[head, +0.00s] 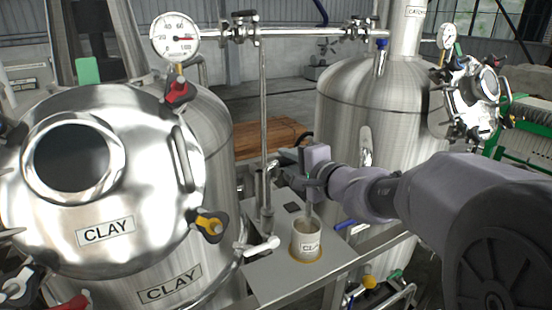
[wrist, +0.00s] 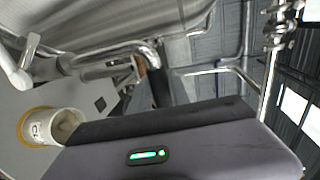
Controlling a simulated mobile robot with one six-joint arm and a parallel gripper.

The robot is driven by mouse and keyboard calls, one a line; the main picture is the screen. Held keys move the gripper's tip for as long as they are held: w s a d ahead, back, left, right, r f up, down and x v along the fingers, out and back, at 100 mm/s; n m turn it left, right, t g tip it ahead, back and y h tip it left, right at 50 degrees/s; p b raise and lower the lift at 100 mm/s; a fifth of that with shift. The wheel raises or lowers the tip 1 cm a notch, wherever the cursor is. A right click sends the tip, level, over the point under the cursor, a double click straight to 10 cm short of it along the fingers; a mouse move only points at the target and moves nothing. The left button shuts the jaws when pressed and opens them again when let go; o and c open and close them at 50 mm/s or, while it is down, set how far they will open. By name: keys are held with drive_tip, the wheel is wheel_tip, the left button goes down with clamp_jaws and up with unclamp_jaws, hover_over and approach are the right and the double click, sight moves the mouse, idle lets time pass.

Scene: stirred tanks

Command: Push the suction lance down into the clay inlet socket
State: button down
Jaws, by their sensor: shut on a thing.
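The suction lance (head: 263,110) is a thin upright metal tube that runs down from the pipework between the two tanks. My gripper (head: 274,174) is shut on the lance's lower part, coming from the right. Its dark fingers also show in the wrist view (wrist: 157,86), and they hide part of the lance. Below the grip, the lance line meets a metal fitting (head: 267,222) at the grey plate, which looks like the clay inlet socket. The frames do not show clearly how deep the lance sits in it.
A cup labelled CLAY (head: 306,245) stands on the grey plate (head: 283,279), below my gripper. The CLAY tank (head: 160,240) is close on the left. Another steel tank (head: 340,120) stands behind my arm.

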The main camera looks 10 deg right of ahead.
drive_tip(key=shift+f, duration=0.1)
drive_tip(key=c, duration=1.1)
unclamp_jaws()
drive_tip(key=shift+c, duration=0.2)
drive_tip(key=p+v, duration=0.1)
drive_tip(key=v, duration=1.6)
drive_tip(key=shift+s, duration=0.2)
